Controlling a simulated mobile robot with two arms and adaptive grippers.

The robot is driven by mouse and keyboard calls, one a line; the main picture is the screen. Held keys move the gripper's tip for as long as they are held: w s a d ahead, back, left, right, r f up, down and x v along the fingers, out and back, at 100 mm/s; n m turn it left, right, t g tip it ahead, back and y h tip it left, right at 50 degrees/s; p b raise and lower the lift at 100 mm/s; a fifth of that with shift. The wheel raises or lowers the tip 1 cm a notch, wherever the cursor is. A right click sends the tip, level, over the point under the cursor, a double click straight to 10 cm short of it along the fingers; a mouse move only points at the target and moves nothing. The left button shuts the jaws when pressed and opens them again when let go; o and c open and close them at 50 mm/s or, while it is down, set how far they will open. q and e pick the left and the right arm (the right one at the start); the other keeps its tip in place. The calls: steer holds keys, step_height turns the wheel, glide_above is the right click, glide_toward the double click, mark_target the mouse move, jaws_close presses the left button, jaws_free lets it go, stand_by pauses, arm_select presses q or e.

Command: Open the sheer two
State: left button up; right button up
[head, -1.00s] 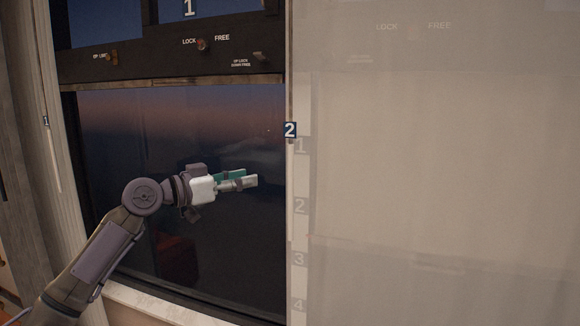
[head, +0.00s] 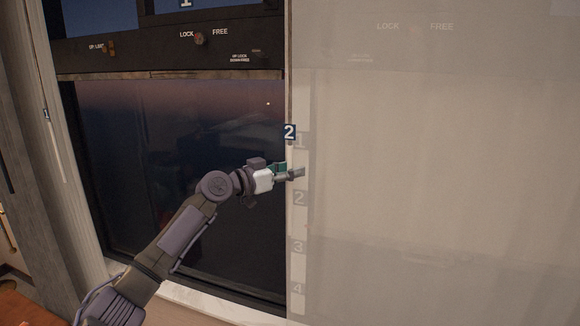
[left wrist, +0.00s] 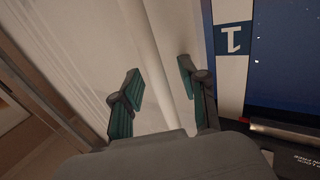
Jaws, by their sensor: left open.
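Sheer two (head: 440,180) is a pale translucent curtain over the right half of the head view. A dark "2" label (head: 289,132) is on its left edge, a thin upright strip. My left gripper (head: 292,172) is at that edge, just below the label, pointing right. In the left wrist view its two fingers (left wrist: 160,75) are open, and a pale strip (left wrist: 163,60) runs through the gap between them. I cannot tell whether the fingers touch it. My right gripper is in neither view.
A dark window (head: 180,150) lies left of the sheer. A panel with LOCK and FREE markings (head: 200,38) runs above it. A pale sill (head: 215,303) is below. A narrow strip with a "1" label (head: 47,114) stands at far left. More numbered labels show faintly through the sheer.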

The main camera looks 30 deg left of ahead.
arm_select(q)
jaws_close()
steer(key=shift+d, duration=0.1)
stand_by(0.4)
